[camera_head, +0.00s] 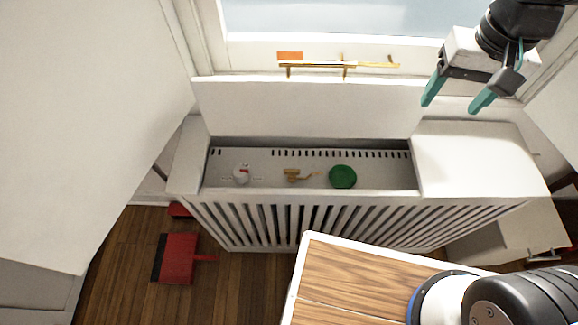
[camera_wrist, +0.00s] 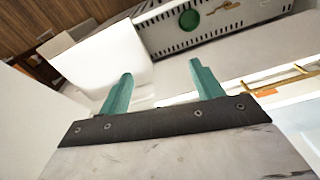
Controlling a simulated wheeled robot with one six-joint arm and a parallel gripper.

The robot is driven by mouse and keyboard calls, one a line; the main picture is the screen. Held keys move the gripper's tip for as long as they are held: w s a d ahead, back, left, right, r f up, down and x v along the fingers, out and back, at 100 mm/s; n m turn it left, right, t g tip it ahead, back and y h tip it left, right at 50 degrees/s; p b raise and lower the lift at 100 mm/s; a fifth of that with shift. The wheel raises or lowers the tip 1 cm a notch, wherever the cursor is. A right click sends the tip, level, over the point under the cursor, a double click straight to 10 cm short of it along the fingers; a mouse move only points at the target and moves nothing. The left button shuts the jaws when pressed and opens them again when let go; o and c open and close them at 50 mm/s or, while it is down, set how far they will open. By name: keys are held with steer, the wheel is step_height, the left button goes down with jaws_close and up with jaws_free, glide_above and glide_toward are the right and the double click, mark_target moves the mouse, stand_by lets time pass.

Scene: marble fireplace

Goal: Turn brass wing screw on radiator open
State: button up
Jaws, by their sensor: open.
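The radiator top (camera_head: 270,158) lies in the open recess of a white slatted cover below the window. The brass wing screw (camera_head: 293,175) sits on it between a white knob with a red mark (camera_head: 242,173) and a round green knob (camera_head: 343,176). In the wrist view the brass wing screw (camera_wrist: 226,6) shows at the top edge, beside the green knob (camera_wrist: 189,20). My gripper (camera_head: 457,98) is open and empty, up at the right in front of the window, well away from the screw. Its teal fingers also show in the wrist view (camera_wrist: 160,85).
A raised white lid panel (camera_head: 300,108) stands behind the recess, with the brass window handle (camera_head: 340,66) above it. A closed cover section (camera_head: 470,158) lies at right. A red dustpan (camera_head: 178,258) lies on the floor. The wooden tabletop (camera_head: 350,285) is in front.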

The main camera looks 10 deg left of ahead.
steer(key=w+a+f, duration=0.4)
steer(key=a+f, duration=0.6)
steer(key=a, duration=0.2)
steer(key=n, duration=0.2)
glide_above(292, 170)
steer(key=shift+g, duration=0.4)
step_height(292, 170, down, 17)
step_height(292, 170, down, 7)
steer(key=shift+r, duration=0.1)
steer(key=shift+f, duration=0.6)
steer(key=c, duration=1)
